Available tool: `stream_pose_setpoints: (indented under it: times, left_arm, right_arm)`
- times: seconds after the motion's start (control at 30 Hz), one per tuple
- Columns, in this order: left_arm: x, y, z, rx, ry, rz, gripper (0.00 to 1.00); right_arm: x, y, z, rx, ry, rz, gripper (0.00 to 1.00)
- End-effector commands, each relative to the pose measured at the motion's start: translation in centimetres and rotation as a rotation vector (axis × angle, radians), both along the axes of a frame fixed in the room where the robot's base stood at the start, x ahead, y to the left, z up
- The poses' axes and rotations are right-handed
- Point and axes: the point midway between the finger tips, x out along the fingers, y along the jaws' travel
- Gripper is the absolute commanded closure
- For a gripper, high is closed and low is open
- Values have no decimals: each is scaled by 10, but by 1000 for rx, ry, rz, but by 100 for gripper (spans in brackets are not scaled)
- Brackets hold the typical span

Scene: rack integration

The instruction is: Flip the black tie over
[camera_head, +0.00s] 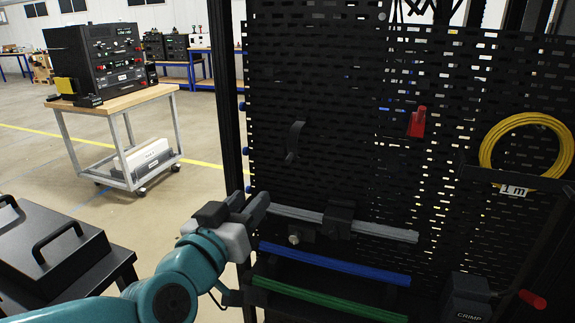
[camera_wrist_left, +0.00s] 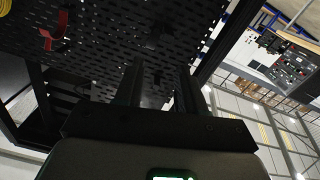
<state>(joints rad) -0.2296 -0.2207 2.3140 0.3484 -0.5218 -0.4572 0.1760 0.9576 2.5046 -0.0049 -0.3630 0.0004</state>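A black curved strap, which looks like the black tie (camera_head: 294,140), stands out from the black perforated panel (camera_head: 330,100) in the head view. My left gripper (camera_head: 252,205) is below and to the left of it, in front of the panel's lower left edge, apart from it. In the left wrist view the two dark fingers of the left gripper (camera_wrist_left: 157,88) stand apart with nothing clear between them. Dark shapes lie on the panel beyond the fingers, too dim to tell which is the tie. My right gripper is not in view.
A red tie-like piece (camera_head: 417,122) and a coiled yellow cable (camera_head: 490,150) are on the panel at right. Grey (camera_head: 385,231), blue (camera_head: 340,264) and green (camera_head: 320,303) bars lie below. A crimp tool box (camera_head: 468,297) is at lower right. A cart (camera_head: 120,105) stands left.

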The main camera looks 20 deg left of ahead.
Motion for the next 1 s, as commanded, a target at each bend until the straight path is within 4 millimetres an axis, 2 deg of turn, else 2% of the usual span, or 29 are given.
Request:
stream_pose_setpoints:
  times: [0.07,0.17,0.7,0.83,1.0]
  left_arm:
    - [1,-4,0,0,-6,-9,61]
    - [12,-5,0,0,-4,-9,61]
    - [136,-14,1,0,-4,-8,61]
    - [154,-15,1,0,-4,-9,61]
    - [163,-16,0,1,-4,-9,61]
  right_arm:
    - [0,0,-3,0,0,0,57]
    - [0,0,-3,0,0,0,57]
    - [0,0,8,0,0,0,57]
    - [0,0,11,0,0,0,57]
    - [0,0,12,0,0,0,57]
